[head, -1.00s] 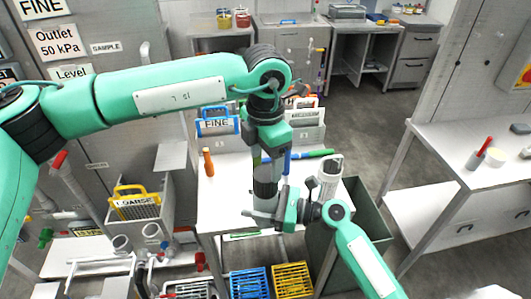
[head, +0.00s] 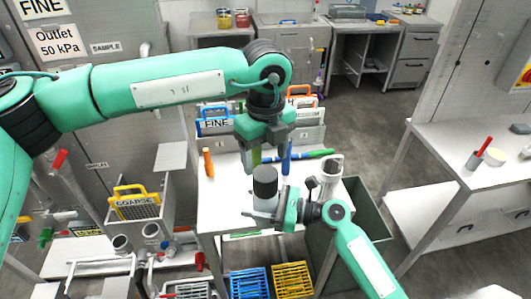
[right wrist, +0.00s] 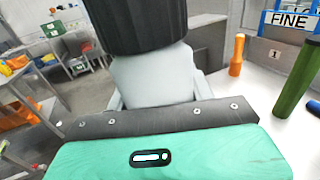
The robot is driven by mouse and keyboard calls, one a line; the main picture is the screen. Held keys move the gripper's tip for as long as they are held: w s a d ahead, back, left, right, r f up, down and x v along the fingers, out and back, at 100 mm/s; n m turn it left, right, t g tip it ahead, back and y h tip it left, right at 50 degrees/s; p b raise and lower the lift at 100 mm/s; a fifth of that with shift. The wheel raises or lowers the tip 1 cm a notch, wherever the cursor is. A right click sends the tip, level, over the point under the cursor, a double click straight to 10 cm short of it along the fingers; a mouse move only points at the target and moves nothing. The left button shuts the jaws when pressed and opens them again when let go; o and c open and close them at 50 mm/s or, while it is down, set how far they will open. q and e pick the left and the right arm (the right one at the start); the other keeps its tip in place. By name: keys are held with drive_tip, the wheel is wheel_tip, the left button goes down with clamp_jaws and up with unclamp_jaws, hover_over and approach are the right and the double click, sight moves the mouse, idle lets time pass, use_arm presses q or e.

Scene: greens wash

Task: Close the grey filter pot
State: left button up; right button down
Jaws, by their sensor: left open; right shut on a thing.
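The grey filter pot (head: 265,204) is upright in my right gripper (head: 268,213), above the white table. Its black ribbed lid (head: 265,181) sits on top. In the right wrist view the lid (right wrist: 137,22) rests over the neck of the pot (right wrist: 153,78), with no clear gap; whether it is screwed tight I cannot tell. My right gripper is shut on the pot's body. My left gripper (head: 262,148) is open, pointing down above the lid and apart from it.
Behind is a rack with the blue FINE frame (head: 214,121). Blue (head: 250,283) and yellow (head: 292,280) baskets are below in front.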

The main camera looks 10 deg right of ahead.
sight(265, 173)
use_arm(q)
drive_tip(key=n, duration=0.3)
drive_tip(key=shift+n, duration=0.4)
drive_tip(key=shift+f, duration=3.95)
